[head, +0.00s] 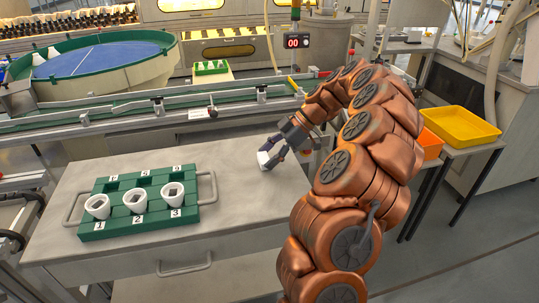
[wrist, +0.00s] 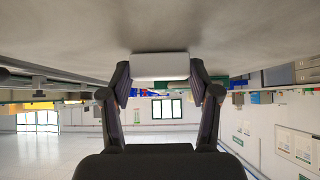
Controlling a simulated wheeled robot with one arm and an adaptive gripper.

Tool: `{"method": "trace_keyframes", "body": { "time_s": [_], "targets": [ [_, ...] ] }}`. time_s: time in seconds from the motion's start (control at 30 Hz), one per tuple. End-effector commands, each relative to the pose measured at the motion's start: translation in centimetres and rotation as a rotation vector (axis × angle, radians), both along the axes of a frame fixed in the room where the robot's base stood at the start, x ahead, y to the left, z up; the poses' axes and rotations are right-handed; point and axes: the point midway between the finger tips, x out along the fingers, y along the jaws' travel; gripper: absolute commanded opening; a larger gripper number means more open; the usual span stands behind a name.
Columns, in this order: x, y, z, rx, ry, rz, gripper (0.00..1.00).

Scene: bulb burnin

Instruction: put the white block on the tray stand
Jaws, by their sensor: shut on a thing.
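The white block (head: 263,158) is between the fingers of my gripper (head: 272,155), over the right part of the grey worktable (head: 235,185). In the wrist view the block (wrist: 160,66) fills the gap between the two fingertips, and my gripper (wrist: 160,76) is shut on it. The table surface is close to the block; I cannot tell whether they touch. At the right, a small grey stand (head: 485,147) carries a yellow tray (head: 460,125) and an orange tray (head: 431,143). My arm hides part of the orange tray.
A green numbered rack (head: 122,230) with white ring-shaped pieces (head: 173,193) sits on the worktable's left. A conveyor (head: 130,112) runs behind the table. A display reading 00 (head: 292,41) stands behind it. The table between rack and gripper is clear.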

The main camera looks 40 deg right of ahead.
Motion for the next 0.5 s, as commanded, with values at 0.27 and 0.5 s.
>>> {"method": "trace_keyframes", "body": {
  "time_s": [0.27,0.5],
  "targets": [
    [0.01,0.0,-0.3,0.0,-0.001,-0.001,0.62],
    [0.01,-0.01,-0.19,0.0,-0.001,-0.001,0.87]
  ]
}}
